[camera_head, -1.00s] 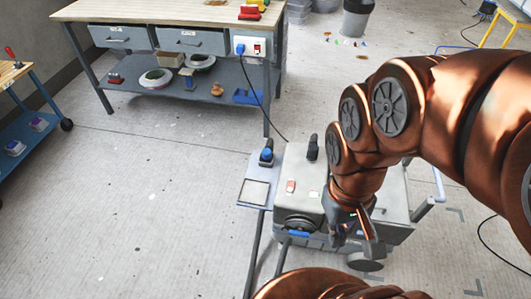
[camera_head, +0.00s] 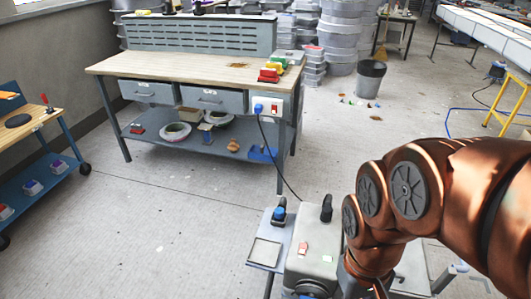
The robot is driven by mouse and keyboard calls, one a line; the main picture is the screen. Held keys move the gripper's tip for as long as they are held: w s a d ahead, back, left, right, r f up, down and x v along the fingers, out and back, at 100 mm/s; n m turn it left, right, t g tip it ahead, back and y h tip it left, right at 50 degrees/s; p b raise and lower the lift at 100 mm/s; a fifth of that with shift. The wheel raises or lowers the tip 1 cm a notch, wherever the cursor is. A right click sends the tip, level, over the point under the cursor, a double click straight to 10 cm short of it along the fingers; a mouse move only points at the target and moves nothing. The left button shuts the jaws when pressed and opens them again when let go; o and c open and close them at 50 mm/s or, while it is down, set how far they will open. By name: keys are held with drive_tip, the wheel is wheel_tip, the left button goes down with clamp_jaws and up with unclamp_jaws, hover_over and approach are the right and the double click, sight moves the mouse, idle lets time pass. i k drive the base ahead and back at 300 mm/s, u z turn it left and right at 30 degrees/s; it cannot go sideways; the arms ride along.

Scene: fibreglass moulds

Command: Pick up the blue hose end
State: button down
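No part can be told for certain as the blue hose end. A small blue and black piece (camera_head: 279,214) stands on the flat side shelf (camera_head: 266,252) of a grey machine (camera_head: 313,248) at the bottom middle. A blue plug (camera_head: 258,109) sits at the socket on the workbench corner, with a dark cable running down from it towards the machine. My copper-coloured arm reaches in from the right over the machine. My gripper is below the picture's bottom edge, and the machine's lower front is cut off too.
A workbench (camera_head: 193,65) with drawers and a loaded lower shelf stands behind the machine. A blue-framed trolley (camera_head: 45,190) is at the left. A grey bin (camera_head: 371,78) and a yellow stand (camera_head: 510,105) are at the back right. The floor at the left middle is clear.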

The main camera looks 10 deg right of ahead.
sight(279, 211)
drive_tip(key=k, duration=0.55)
drive_tip(key=u, duration=0.8)
drive_tip(key=i, duration=1.8)
drive_tip(key=z, duration=0.25)
